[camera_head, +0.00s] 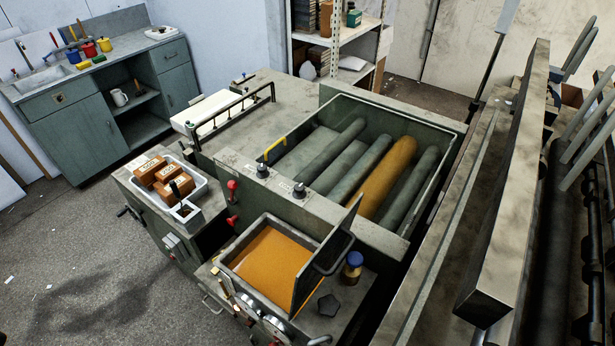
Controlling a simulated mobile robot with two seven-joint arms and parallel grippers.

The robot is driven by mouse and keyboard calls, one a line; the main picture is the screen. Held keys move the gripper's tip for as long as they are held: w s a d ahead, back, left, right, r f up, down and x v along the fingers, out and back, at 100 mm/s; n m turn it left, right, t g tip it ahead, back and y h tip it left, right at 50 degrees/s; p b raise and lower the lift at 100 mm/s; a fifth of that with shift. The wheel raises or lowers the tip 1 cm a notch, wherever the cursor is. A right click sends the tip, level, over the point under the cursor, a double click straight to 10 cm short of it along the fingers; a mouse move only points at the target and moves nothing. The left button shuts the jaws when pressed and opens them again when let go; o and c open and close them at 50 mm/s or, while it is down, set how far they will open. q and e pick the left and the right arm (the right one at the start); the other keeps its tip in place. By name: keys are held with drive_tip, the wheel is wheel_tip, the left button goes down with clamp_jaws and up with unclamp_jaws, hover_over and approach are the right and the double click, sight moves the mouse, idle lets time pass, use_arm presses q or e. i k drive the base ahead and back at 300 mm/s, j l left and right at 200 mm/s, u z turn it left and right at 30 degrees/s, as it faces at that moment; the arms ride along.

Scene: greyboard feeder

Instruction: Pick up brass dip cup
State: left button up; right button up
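I cannot pick out the brass dip cup for certain in the head view. An open square vat (234,251) of orange liquid (270,258) stands at the lower middle, with its dark lid (322,262) raised on the right side. Small handles and round metal fittings (277,326) sit along the vat's front edge, too small to tell apart. A white tray (211,204) left of the vat holds brown blocks (168,172) and a small dark-handled item (182,189). Neither of my grippers shows in this view.
Behind is a machine box with several rollers (386,174). Long metal beams (507,190) fill the right. Open floor (70,250) lies at the left, before a green cabinet (85,125).

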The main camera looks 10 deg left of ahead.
sight(172, 183)
drive_tip(key=i+j+z, duration=0.4)
drive_tip(key=j, duration=0.55)
drive_tip(key=i+j+z, duration=0.15)
drive_tip(key=j+z, duration=0.2)
drive_tip(key=j, duration=0.6)
drive_tip(key=j+z, duration=0.4)
drive_tip(key=j, duration=0.65)
drive_tip(key=j+z, duration=0.4)
drive_tip(key=j, duration=0.65)
